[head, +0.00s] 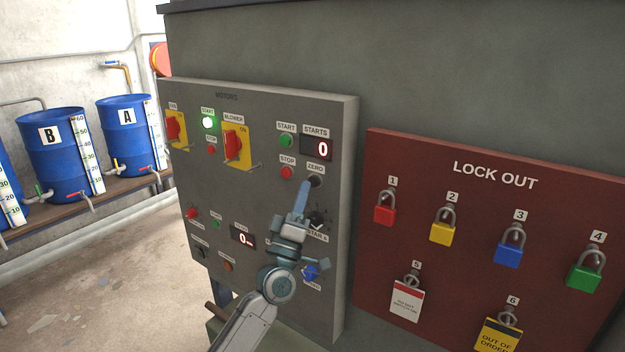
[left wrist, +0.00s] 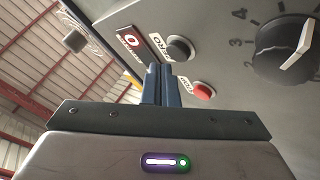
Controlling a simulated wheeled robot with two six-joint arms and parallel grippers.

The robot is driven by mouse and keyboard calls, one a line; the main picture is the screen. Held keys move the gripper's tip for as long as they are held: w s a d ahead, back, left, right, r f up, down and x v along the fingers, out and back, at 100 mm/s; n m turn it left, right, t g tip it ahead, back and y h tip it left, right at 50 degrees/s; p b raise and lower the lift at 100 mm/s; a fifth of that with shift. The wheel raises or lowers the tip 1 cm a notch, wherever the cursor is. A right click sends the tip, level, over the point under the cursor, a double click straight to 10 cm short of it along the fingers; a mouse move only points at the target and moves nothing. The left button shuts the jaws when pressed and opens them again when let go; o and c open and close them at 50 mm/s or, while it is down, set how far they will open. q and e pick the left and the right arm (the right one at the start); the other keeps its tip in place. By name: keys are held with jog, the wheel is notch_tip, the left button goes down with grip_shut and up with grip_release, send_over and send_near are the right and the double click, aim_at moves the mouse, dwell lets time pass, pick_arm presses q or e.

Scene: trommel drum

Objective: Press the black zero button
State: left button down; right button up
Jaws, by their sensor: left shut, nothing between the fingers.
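The black zero button (head: 316,181) is on the grey motors panel, under the ZERO label and below the STARTS display (head: 317,148), which reads 0. In the left wrist view the button (left wrist: 179,48) shows as a dark round knob beside its label. My left gripper (head: 305,184) is shut and empty, its tips just left of the button in the head view. In the left wrist view its blue fingers (left wrist: 160,70) lie together, with the tips below and left of the button. I cannot tell whether they touch the panel. My right gripper is not in view.
The red stop button (head: 287,172) and green start button (head: 286,140) are close to the left. A black dial (head: 317,220) is below. A red lock-out board (head: 440,180) with several padlocks is at right. Blue drums (head: 60,150) stand at far left.

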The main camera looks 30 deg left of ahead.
pick_arm(q)
jog(key=s+p, duration=0.2)
jog(key=s, duration=0.3)
jog(key=shift+a+p, duration=0.2)
jog(key=shift+p, duration=0.15)
dwell(0.8)
